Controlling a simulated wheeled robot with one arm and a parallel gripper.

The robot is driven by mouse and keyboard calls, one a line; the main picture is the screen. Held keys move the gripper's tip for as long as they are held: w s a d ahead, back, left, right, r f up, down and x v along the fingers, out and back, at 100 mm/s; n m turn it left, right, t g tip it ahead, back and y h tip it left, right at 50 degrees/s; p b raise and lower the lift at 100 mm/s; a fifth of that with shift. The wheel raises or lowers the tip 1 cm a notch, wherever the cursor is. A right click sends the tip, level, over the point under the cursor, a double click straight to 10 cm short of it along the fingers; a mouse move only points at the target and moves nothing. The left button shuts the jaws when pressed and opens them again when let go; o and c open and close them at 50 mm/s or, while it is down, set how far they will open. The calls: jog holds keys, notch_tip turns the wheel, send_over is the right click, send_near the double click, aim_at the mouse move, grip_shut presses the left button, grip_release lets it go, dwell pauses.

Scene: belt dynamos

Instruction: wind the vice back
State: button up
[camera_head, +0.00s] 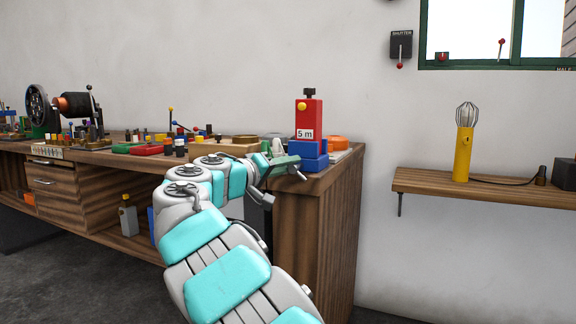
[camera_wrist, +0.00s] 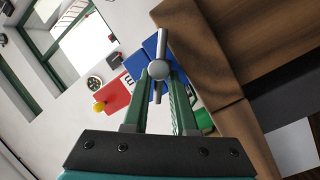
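The blue vice (camera_head: 312,163) sits at the right end of the workbench, with a red block marked "5 m" (camera_head: 307,115) standing upright on or in it. In the wrist view the blue vice (camera_wrist: 155,48) and the red block (camera_wrist: 114,98) show beyond my fingers. The vice's silver handle (camera_wrist: 159,69), a round hub with a crossbar, lies at my fingertips. My gripper (camera_head: 292,166) has green fingers that also show in the wrist view (camera_wrist: 160,78), one on each side of the hub. Whether they press on it is unclear. The jaws are largely hidden.
The workbench (camera_head: 125,158) carries many small parts and a belt machine (camera_head: 70,105) at left. An orange round item (camera_head: 336,143) lies behind the vice. A wall shelf (camera_head: 490,187) with a yellow lamp (camera_head: 463,153) stands apart at right. Free floor lies between.

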grip_shut()
jog(key=shift+r, duration=0.1)
jog(key=n+p, duration=0.1)
jog(key=n+t+p, duration=0.1)
jog(key=n, duration=0.1)
jog(key=n+p, duration=0.1)
jog(key=n, duration=0.1)
jog(key=shift+f+t+h, duration=0.3)
jog(key=shift+f+n+t+p, duration=0.2)
jog(key=shift+n, duration=0.5)
jog(key=shift+f+n+t+p, duration=0.15)
jog(key=shift+n+t+p, duration=0.05)
jog(key=shift+n, duration=0.5)
